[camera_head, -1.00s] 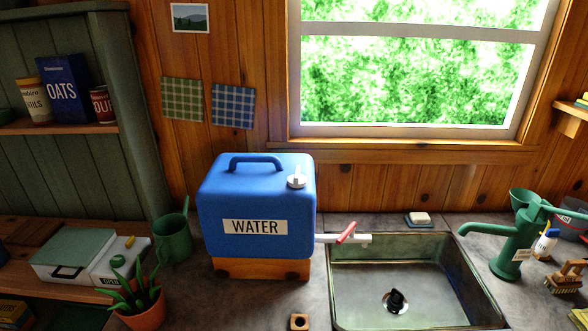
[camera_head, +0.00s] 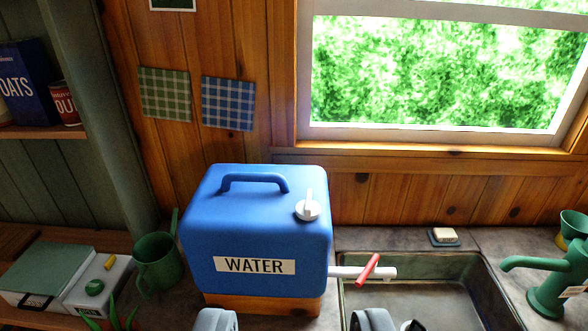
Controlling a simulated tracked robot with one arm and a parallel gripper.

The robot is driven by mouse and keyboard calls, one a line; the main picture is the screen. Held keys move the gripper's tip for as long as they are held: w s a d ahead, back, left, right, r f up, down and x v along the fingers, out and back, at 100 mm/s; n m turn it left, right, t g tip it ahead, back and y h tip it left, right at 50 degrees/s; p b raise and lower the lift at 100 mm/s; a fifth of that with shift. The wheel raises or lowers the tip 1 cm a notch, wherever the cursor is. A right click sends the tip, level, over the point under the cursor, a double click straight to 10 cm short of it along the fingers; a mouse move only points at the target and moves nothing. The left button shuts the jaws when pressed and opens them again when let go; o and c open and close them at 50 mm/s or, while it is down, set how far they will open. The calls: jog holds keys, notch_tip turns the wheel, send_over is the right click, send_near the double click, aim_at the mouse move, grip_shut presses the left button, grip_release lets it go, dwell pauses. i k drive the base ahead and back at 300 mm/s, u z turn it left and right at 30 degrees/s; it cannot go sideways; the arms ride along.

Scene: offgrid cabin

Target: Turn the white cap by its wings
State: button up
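The white cap (camera_head: 307,210) sits on the top right of the blue water container (camera_head: 210,235). Its upright wing stands above its round base. My gripper (camera_head: 294,322) shows at the bottom edge as two grey fingertips, set wide apart with nothing visible between them. It is open, in front of and below the container in the picture, well apart from the cap. The lower parts of the fingers are out of frame.
The container's blue handle (camera_head: 253,178) is left of the cap. A white spout with a red lever (camera_head: 369,268) reaches over the sink (camera_head: 480,275). A green pitcher (camera_head: 158,262) stands left of the container, and a green pump (camera_head: 552,275) stands at the right.

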aim_at(307, 209)
jog(key=i, duration=1)
jog(key=z, duration=0.1)
